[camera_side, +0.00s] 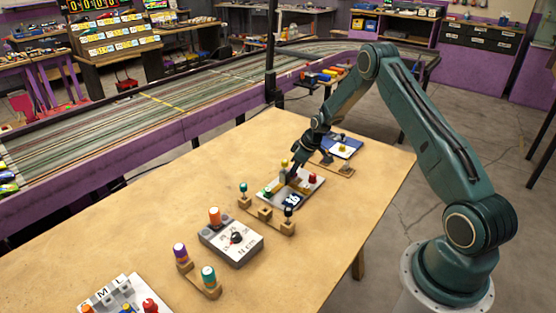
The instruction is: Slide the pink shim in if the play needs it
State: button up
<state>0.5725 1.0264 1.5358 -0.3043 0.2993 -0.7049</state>
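My gripper (293,178) reaches down over a white board with coloured knobs and a dark digit display (292,200), near the middle of the table. A yellow knob stands just left of the gripper, a red one to its right and a green one at the board's left end. The fingertips are too small and dark to show whether they are open or what they hold. I cannot make out a pink shim. A grey box with a round dial (233,248) and an orange knob sits in front of the board.
Wooden holders with knobs stand beside the box (265,213) and closer to the camera (199,280). A lettered white block (112,302) is at the lower left. A blue tray (344,150) lies behind my gripper. The tabletop's left side (145,215) is clear.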

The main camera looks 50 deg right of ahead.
jog(key=shift+o, duration=0.9)
jog(key=shift+a, duration=0.1)
jog(key=shift+d, duration=0.7)
jog(key=d+v, duration=0.1)
jog(key=v, duration=1.3)
jog(key=s+a+r, duration=0.3)
jog(key=a+r, duration=0.8)
jog(key=r, duration=0.3)
jog(key=shift+s+a+r+m+h, duration=0.25)
jog(key=shift+s+r+m+h, duration=0.05)
jog(key=shift+s+r+h, duration=0.1)
